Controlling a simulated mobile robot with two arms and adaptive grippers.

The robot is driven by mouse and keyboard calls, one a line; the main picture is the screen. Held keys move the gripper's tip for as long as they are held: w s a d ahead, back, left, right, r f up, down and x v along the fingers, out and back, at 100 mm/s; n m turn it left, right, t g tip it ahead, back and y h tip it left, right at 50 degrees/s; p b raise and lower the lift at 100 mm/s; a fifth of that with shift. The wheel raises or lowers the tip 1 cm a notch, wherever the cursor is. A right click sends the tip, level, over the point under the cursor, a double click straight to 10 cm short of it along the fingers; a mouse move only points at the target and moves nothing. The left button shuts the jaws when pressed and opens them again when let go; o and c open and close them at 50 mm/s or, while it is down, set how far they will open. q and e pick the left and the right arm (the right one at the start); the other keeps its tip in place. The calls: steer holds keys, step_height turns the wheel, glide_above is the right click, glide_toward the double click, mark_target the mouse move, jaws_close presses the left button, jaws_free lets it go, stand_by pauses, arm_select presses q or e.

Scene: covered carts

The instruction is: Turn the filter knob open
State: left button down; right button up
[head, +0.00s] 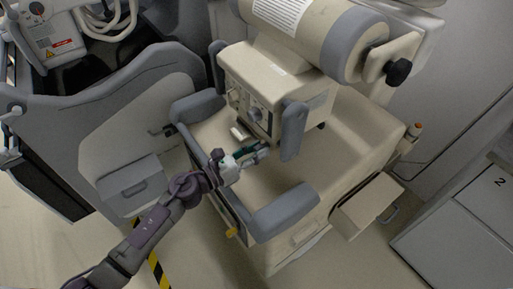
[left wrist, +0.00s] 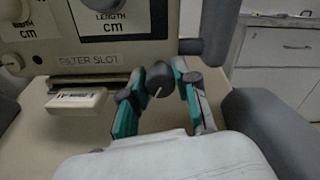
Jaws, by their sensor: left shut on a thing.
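The filter knob (left wrist: 160,76) is a dark grey round knob low on the cream machine's front, right of the "FILTER SLOT" label (left wrist: 88,60). It has a short pale mark on its lower face. My left gripper (left wrist: 157,88) has its teal-padded fingers on either side of the knob and is shut on it. In the head view my left gripper (head: 254,152) is at the lower front of the control box (head: 272,92), where the fingers hide the knob. My right gripper is in neither view.
A small cream block (left wrist: 77,102) with a label sits left of the gripper; it also shows in the head view (head: 240,134). Grey padded bumpers (head: 286,211) flank the cart top. An open drawer (head: 368,205) juts out at the right. A grey cabinet (head: 455,240) stands beyond.

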arm_select(q)
steer(key=n+p, duration=0.1)
steer(key=n, duration=0.4)
steer(key=shift+n+p, duration=0.3)
steer(key=shift+p, duration=0.1)
steer(key=n+p, duration=0.1)
steer(key=n, duration=0.2)
steer(key=shift+n, duration=0.4)
steer(key=shift+f+n, duration=0.1)
steer(key=shift+n, duration=0.2)
steer(key=c, duration=0.9)
jaws_free()
steer(key=shift+o, duration=0.2)
